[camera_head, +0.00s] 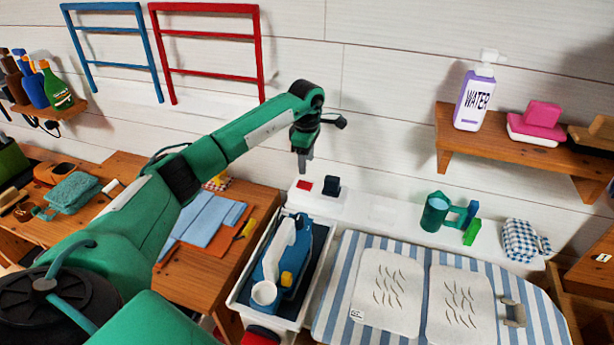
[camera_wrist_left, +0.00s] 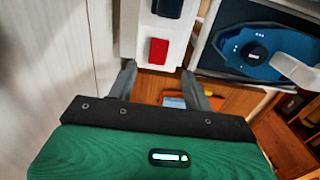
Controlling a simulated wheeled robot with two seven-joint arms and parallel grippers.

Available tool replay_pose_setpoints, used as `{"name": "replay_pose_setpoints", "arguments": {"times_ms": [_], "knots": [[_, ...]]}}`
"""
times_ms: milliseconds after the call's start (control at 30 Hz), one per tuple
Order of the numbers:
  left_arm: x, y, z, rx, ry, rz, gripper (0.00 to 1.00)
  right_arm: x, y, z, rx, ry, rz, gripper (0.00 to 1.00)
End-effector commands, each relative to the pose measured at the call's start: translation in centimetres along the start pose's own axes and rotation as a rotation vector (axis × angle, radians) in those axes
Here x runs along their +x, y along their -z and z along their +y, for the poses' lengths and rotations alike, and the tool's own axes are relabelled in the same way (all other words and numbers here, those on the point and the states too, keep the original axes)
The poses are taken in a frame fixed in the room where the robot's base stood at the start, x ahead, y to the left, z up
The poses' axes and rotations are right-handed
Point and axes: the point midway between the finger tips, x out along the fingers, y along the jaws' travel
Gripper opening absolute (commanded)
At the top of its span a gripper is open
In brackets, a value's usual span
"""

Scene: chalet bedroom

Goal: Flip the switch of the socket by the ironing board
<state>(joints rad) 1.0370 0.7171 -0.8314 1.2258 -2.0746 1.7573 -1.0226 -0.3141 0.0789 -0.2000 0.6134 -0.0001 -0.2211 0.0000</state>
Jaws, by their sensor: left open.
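The socket (camera_head: 316,202) is a white block on the wall ledge, left of the striped ironing board (camera_head: 334,290). It has a red switch (camera_head: 304,186) on its left and a dark plug (camera_head: 332,185) on its right. In the left wrist view the red switch (camera_wrist_left: 158,51) lies just beyond the fingertips, with the dark plug (camera_wrist_left: 167,7) behind it. My left gripper (camera_head: 303,162) points down just above the red switch. In the left wrist view its two fingers (camera_wrist_left: 160,84) are spread with nothing between them. I cannot tell the switch's tilt. My right gripper is not in view.
A blue and white iron (camera_head: 270,268) sits in a tray (camera_head: 242,300) below the socket. A green mug (camera_head: 434,213) and checked cloth (camera_head: 520,240) stand on the ledge. Red and blue racks hang above.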

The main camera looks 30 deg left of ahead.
Motion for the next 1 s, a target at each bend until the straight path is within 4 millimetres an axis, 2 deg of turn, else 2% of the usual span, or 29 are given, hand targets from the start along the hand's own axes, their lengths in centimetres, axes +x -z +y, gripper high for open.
{"name": "replay_pose_setpoints", "arguments": {"times_ms": [33,200,400,567,800,867,1000], "knots": [[1.0,-0.1,-0.1,0.0,0.006,-0.001,0.51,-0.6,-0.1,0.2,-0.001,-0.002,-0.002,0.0],[4.4,-0.1,-0.1,0.0,0.004,-0.002,0.51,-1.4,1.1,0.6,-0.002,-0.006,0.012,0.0],[7.0,-0.1,0.0,0.0,0.0,-0.002,0.51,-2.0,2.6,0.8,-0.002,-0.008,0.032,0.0],[7.8,-0.1,0.0,0.0,0.0,-0.002,0.51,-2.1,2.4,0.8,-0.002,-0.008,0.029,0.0],[7.9,-0.1,0.0,0.001,-0.001,-0.002,0.51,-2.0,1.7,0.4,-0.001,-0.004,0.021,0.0],[7.9,-0.1,0.0,0.001,-0.001,-0.002,0.41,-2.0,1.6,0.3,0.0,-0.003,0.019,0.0],[7.9,-0.1,0.0,0.001,-0.001,-0.002,0.14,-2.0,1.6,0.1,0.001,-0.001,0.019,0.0]]}}
